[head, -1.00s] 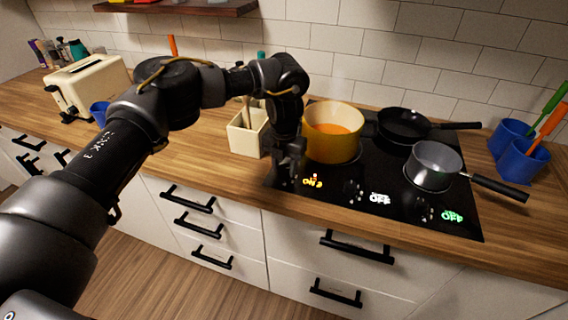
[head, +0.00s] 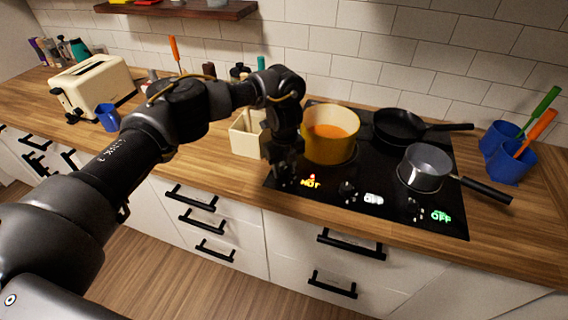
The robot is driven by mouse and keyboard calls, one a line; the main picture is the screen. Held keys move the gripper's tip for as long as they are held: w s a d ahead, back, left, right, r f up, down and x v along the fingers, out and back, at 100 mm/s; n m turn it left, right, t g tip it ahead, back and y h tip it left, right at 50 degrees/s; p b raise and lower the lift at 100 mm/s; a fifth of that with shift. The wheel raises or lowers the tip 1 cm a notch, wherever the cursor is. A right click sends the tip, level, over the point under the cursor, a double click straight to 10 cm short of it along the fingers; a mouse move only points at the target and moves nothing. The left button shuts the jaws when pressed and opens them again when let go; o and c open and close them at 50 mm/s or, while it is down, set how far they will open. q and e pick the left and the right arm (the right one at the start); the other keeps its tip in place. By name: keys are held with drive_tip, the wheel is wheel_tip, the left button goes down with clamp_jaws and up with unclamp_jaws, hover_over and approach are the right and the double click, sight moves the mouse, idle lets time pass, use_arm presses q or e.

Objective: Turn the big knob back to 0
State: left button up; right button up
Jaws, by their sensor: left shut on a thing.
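My left gripper (head: 284,170) points down at the front left corner of the black cooktop (head: 310,200), left of the yellow pot. It is shut on the left knob, which the fingers and wrist hide almost wholly, so its pointer cannot be read. The display (head: 311,182) beside it glows yellow-orange and reads HOT, with a small red mark above. Two more dark knobs, a middle one (head: 347,190) and a right one (head: 414,208), stand along the front edge. The white display (head: 373,199) and the green display (head: 441,216) both read OFF. My right gripper is not in view.
The yellow pot (head: 340,150) with orange contents stands close to my left gripper. A black pan (head: 398,124) and a grey saucepan (head: 428,168) stand to the right. A cream holder (head: 245,140) is just behind left. The front counter strip is clear.

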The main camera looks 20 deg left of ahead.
sight(284, 170)
use_arm(q)
drive_tip(key=shift+r+n+p, duration=0.15)
drive_tip(key=shift+n+p, duration=0.3)
drive_tip(key=shift+n, duration=0.45)
drive_tip(key=o, duration=1)
wheel_tip(284, 170, up, 11)
drive_tip(key=shift+f+b, duration=0.2)
drive_tip(key=shift+b, duration=0.15)
